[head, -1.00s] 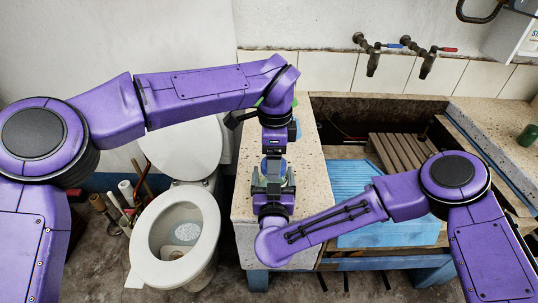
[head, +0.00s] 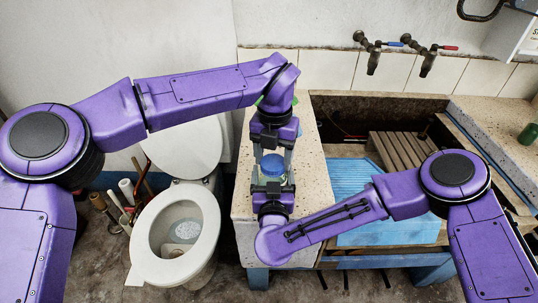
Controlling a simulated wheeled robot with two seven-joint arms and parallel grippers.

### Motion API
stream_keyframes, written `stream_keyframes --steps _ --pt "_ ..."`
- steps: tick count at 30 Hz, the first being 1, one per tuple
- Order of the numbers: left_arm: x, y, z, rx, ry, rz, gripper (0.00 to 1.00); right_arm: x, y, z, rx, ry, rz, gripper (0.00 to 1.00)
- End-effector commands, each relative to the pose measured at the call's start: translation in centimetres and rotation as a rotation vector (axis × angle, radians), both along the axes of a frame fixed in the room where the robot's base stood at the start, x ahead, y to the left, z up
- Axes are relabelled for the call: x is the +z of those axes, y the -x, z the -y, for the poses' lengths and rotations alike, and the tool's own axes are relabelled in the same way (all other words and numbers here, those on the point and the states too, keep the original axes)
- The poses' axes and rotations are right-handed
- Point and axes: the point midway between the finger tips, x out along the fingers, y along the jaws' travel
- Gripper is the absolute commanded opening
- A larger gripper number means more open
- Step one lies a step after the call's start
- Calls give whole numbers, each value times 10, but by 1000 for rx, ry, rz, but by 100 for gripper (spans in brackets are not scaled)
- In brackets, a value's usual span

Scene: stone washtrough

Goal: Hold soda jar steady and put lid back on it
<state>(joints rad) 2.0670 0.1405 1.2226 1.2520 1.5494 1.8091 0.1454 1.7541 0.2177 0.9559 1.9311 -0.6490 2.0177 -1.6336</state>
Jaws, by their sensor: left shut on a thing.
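The soda jar (head: 271,179) shows as a small greenish, glassy patch above the stone ledge. A blue lid (head: 272,164) shows directly over it. My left gripper (head: 273,160) comes in from the far side, shut on the blue lid, with one pale finger on each side. My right gripper (head: 272,183) comes in from the near side, at the jar. Its dark jaws cover most of the jar, and its grip cannot be made out. The lid and jar overlap in this view, so whether they touch cannot be told.
The speckled stone ledge (head: 313,180) runs beneath both grippers. A toilet (head: 178,245) stands to the left. Two taps (head: 373,62) are on the back wall.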

Motion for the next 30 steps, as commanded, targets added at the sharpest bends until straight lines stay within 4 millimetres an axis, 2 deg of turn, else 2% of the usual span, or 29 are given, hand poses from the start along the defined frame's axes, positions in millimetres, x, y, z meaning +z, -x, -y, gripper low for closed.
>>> stream_keyframes --steps 6,12,15,19,20,21,22,30 --pt "-1 2 0 -694 0 -7 26 0 -3 4 -13 -2 -1 0" --pt "-1 1 -1 -1260 0 -6 26 0 -3 5 -16 -3 -1 0" --pt "-1 1 -1 -1397 -1 -6 26 0 -3 5 -17 -3 -1 0" --pt "-1 1 -1 -1389 -2 -5 26 -1 -3 5 -18 -3 -1 0" --pt "-1 1 -2 -1389 -2 -5 72 -1 -3 6 -18 -4 -1 0" --pt "-1 1 -2 -1388 -2 -5 85 -1 -3 5 -18 -3 -1 0" --pt "-1 1 -1 -1388 -2 -5 92 -1 -3 5 -17 -3 -1 0" --pt "-1 0 -1 -1389 -2 -1 92 0 -2 3 -9 -1 0 0"
